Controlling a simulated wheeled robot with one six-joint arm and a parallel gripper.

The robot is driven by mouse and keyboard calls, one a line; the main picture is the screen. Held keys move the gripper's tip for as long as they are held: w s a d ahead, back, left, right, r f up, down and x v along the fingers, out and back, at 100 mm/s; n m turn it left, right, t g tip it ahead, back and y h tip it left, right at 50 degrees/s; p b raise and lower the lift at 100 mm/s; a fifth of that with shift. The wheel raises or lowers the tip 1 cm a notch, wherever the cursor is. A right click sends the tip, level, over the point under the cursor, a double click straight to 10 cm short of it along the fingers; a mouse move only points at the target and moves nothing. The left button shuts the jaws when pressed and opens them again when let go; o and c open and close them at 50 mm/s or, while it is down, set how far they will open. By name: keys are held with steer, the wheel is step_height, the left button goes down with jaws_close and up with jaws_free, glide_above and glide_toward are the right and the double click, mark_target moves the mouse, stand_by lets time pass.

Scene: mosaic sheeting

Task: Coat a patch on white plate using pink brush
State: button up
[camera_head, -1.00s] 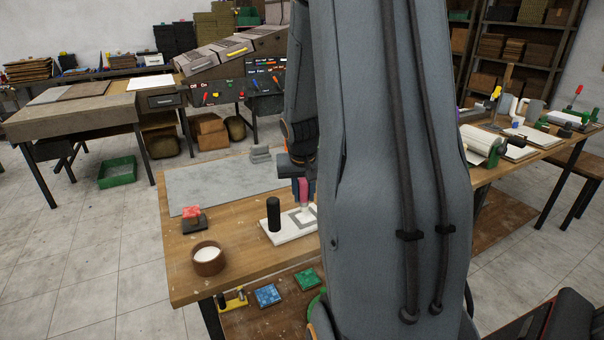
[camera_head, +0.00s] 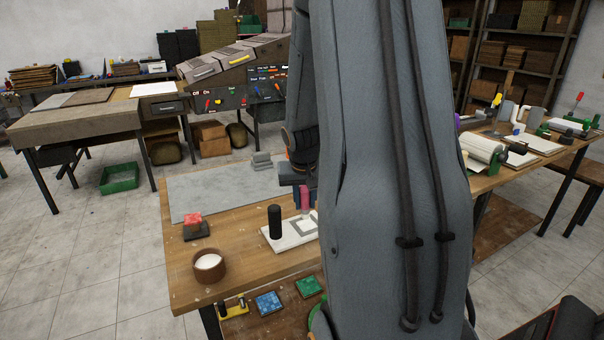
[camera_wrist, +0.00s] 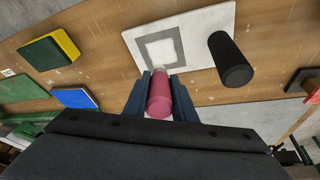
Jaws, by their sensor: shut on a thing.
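My gripper (camera_wrist: 159,88) is shut on the pink brush (camera_wrist: 159,98), whose pink handle shows between the two fingers in the wrist view. The brush's pale tip is over the edge of a grey square outline on the white plate (camera_wrist: 202,20); I cannot tell whether it touches. In the head view the pink brush (camera_head: 305,198) stands upright above the white plate (camera_head: 280,243), which is partly hidden by my arm. A black cylinder (camera_head: 275,222) stands on the plate, left of the brush, and also shows in the wrist view (camera_wrist: 231,58).
A brown bowl with white contents (camera_head: 209,267) stands at the table's front left. A red block on a dark base (camera_head: 194,228) is behind it. A grey sheet (camera_head: 215,193) covers the table's back. Blue (camera_head: 268,302) and green (camera_head: 309,287) tiles lie on a lower shelf.

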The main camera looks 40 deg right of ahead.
steer(key=shift+w+r+p, duration=0.2)
steer(key=shift+r+p, duration=0.15)
steer(key=shift+p, duration=0.05)
steer(key=r, duration=0.1)
steer(key=r+p, duration=0.1)
steer(key=shift+s+r, duration=0.25)
steer(key=shift+r, duration=0.05)
steer(key=shift+w+r+p, duration=0.15)
steer(key=shift+r+p, duration=0.15)
steer(key=shift+p, duration=0.05)
steer(key=shift+r+p, duration=1.5)
steer(key=shift+r, duration=0.6)
